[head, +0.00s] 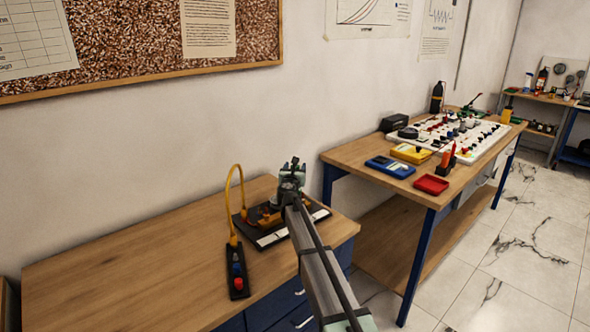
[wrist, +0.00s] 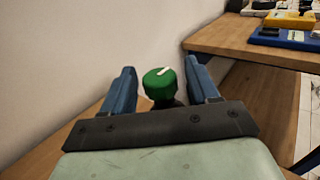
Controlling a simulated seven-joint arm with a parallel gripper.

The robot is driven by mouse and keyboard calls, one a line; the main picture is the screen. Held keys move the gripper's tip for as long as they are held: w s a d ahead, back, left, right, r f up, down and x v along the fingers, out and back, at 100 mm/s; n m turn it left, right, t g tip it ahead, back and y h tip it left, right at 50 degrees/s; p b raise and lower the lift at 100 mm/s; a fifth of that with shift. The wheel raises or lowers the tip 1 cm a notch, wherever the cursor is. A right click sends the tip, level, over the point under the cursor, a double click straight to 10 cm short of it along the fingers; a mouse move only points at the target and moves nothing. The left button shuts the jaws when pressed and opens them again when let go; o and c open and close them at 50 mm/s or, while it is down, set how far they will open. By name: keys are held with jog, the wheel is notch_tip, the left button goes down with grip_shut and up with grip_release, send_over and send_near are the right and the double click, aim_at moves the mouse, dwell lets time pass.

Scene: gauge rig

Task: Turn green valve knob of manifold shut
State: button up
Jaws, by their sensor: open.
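The green valve knob (wrist: 159,84) shows in the wrist view, round with a white pointer mark on top. It sits between the two blue fingers of my open gripper (wrist: 160,88), with a gap visible on each side. In the head view my gripper (head: 292,170) is over the manifold on the near bench, and my arm hides the knob. The manifold's dark base plate (head: 318,212) with pale strips shows around the arm. An orange-brown part of the manifold (head: 268,216) shows just left of the arm.
The near bench top (head: 130,270) is bare on the left. A second bench (head: 350,152) on the right holds meters and a white board.

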jog(key=s, duration=0.9)
jog(key=s+a, duration=0.1)
jog(key=s, duration=0.3)
jog(key=shift+s, duration=0.35)
